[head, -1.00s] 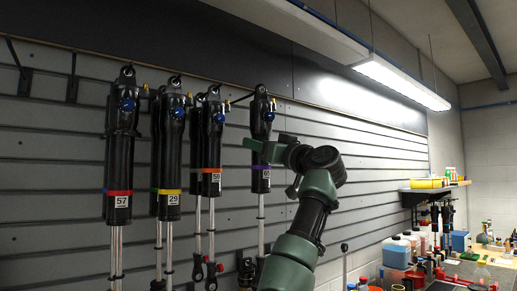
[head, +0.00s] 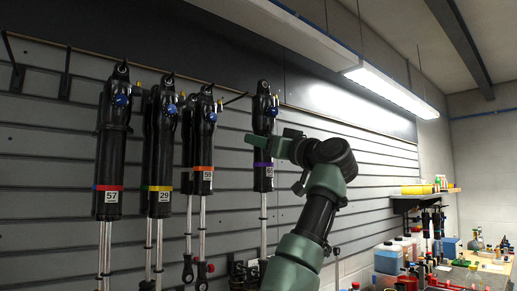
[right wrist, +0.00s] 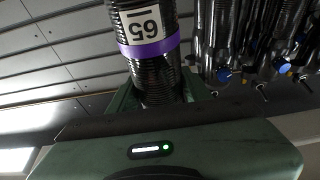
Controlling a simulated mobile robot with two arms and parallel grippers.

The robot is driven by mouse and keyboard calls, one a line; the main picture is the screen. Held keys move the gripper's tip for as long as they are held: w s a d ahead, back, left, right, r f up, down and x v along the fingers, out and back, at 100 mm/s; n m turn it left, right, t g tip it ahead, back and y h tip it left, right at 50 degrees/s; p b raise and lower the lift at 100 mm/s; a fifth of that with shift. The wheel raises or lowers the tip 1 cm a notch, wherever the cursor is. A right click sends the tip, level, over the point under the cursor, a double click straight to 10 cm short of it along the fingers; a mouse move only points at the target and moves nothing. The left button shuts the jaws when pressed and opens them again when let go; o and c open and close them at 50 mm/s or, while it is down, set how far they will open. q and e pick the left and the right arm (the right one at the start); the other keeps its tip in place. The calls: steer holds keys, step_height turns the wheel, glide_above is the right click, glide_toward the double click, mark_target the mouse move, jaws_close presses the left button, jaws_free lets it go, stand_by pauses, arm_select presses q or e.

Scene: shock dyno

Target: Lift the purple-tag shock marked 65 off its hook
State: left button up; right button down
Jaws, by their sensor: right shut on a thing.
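The purple-tag shock (head: 263,120) is upright at the right end of the row on the slatted wall in the head view. Its purple band and white label reading 65 show upside down in the right wrist view (right wrist: 148,47). My right gripper (head: 264,143) is shut on its black body, beside the purple band. A thin dark hook (head: 237,98) sticks out from the wall just left of the shock's top. I cannot tell whether the top eye still touches it. My left gripper is not in view.
Shocks with orange (head: 203,140), yellow (head: 160,145) and red (head: 109,150) bands hang to the left, the orange one closest. Empty hooks (head: 64,80) are at far left. A bench with bottles (head: 388,259) and a shelf (head: 425,193) stand at right.

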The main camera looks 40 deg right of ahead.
steer(key=shift+s+r, duration=0.2)
steer(key=shift+s, duration=0.05)
